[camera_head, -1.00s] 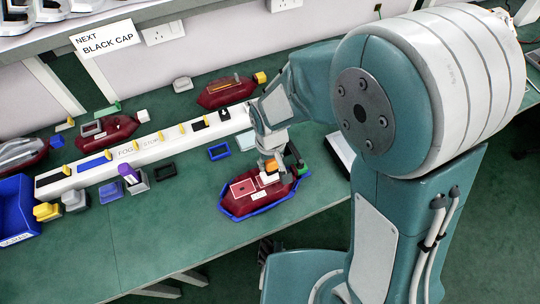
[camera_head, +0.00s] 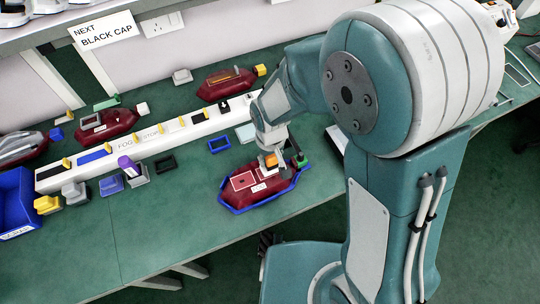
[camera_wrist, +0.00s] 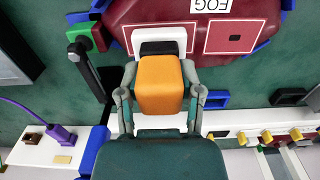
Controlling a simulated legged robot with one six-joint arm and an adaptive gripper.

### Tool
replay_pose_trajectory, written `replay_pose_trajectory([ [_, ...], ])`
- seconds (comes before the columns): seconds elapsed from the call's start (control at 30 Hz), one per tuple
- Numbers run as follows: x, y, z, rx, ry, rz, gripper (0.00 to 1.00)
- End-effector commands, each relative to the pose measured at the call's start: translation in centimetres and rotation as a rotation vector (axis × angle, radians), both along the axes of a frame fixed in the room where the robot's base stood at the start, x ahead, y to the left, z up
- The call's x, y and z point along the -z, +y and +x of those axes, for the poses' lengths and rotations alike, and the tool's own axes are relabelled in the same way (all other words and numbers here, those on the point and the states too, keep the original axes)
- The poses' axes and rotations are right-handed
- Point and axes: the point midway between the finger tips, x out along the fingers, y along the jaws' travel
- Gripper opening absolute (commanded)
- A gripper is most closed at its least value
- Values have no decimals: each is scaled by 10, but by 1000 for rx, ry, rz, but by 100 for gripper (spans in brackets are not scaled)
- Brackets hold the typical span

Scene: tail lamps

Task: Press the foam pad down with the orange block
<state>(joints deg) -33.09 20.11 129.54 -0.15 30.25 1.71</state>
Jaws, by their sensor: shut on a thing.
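My gripper (camera_wrist: 158,98) is shut on the orange block (camera_wrist: 160,84), which also shows in the head view (camera_head: 271,160). The block is over the dark red tail lamp (camera_head: 241,186), at the end beside a black clamp with a green part (camera_wrist: 83,42). A white piece (camera_wrist: 160,34) with a black strip (camera_wrist: 160,48) lies on the lamp, partly behind the block. This may be the foam pad; I cannot tell for sure. I cannot tell whether the block touches it. The lamp sits in a blue cradle (camera_head: 276,195).
A long white rail (camera_head: 130,148) with coloured inserts runs behind the lamp. Other red lamps (camera_head: 222,88) stand beyond it. A blue bin (camera_head: 15,205) is at the left. Blue (camera_head: 219,142) and black (camera_head: 165,165) frames lie nearby. The front left of the green table is clear.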

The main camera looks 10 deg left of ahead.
Motion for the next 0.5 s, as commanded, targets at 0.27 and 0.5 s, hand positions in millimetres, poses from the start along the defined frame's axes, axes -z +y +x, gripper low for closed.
replay_pose_trajectory([
  [0.27, 4, 0, 0, 0, 1, -1, 2],
  [0.5, 7, 0, 0, 0, 1, -1, 2],
])
